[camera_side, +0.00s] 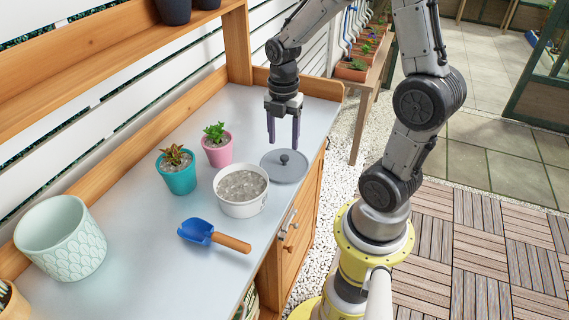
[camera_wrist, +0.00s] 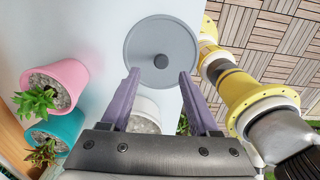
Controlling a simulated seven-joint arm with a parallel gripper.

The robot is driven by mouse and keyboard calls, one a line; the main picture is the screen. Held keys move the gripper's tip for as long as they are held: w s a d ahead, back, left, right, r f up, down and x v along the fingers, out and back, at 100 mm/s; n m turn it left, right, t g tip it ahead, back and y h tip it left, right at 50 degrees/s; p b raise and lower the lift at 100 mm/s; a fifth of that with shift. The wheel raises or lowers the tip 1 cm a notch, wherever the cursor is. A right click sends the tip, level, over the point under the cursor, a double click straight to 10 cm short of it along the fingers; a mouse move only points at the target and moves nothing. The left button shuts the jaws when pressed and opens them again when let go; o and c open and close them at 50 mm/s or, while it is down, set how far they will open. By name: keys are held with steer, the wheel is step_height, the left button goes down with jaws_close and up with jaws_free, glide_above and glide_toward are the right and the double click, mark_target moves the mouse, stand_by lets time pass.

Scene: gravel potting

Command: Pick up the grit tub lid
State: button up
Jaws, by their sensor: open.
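The grit tub lid (camera_side: 285,166) is a flat grey disc with a dark round knob in its middle. It lies on the bench top right behind the white tub (camera_side: 241,191), which is open and full of grey grit. My gripper (camera_side: 284,144) is open and empty, with its purple fingers pointing down above the bench near the far side of the lid. In the wrist view the lid (camera_wrist: 161,50) shows just beyond the fingertips of my gripper (camera_wrist: 160,78), with the knob about midway between them. The fingers look apart from the knob.
A pink pot (camera_side: 218,149) and a teal pot (camera_side: 178,171) with plants stand left of the lid. A blue scoop (camera_side: 197,231) with a wooden handle and a large pale green pot (camera_side: 62,238) are nearer. The bench's right edge is close to the lid.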

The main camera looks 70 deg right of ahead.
mark_target(284, 157)
steer(key=shift+s+f, duration=0.1)
steer(key=shift+f, duration=2.85)
steer(key=shift+c, duration=0.4)
jaws_close()
